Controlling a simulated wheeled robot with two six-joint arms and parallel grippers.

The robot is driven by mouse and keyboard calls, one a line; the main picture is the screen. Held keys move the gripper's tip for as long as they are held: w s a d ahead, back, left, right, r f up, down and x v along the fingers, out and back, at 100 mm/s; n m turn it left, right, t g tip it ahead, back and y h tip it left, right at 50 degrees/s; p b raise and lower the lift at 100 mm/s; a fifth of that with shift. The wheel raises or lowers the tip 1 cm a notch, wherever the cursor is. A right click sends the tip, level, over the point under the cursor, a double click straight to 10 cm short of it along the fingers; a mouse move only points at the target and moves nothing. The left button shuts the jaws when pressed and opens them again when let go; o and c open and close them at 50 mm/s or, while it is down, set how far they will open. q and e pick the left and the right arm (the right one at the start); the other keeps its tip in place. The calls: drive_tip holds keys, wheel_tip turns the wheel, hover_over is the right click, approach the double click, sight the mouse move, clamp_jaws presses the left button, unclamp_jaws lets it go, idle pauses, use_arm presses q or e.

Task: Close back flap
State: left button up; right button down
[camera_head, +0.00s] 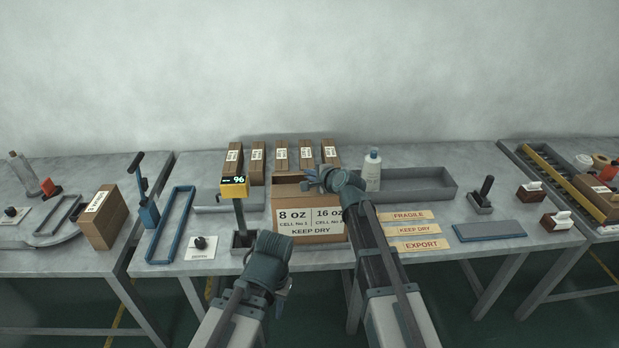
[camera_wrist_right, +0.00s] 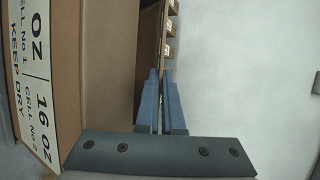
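The cardboard box (camera_head: 310,236) stands on the middle table, its front labelled 8 oz, 16 oz and KEEP DRY. Its labelled face also shows at the left of the right wrist view (camera_wrist_right: 36,85). My right gripper (camera_head: 312,180) is over the rear right part of the box top. In the right wrist view its blue fingers (camera_wrist_right: 160,75) are close together with a thin gap, and I see nothing held. A brown cardboard panel, perhaps the back flap (camera_wrist_right: 149,45), lies by the fingertips; contact is unclear. My left gripper (camera_head: 278,275) is low in front of the table; its fingertips are hidden.
Several small labelled cartons (camera_head: 282,158) stand behind the box. A white bottle (camera_head: 372,170) and a grey tray (camera_head: 430,184) are right of it. A post with a yellow display (camera_head: 235,187) stands close to its left. Label strips (camera_head: 412,229) lie to the right.

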idle(0.3)
drive_tip(key=c, duration=1)
unclamp_jaws()
drive_tip(key=shift+c, duration=0.2)
drive_tip(key=p+v, duration=0.6)
drive_tip(key=v, duration=0.7)
drive_tip(key=shift+s+d, duration=0.2)
drive_tip(key=shift+s, duration=0.15)
drive_tip(key=shift+r, duration=0.1)
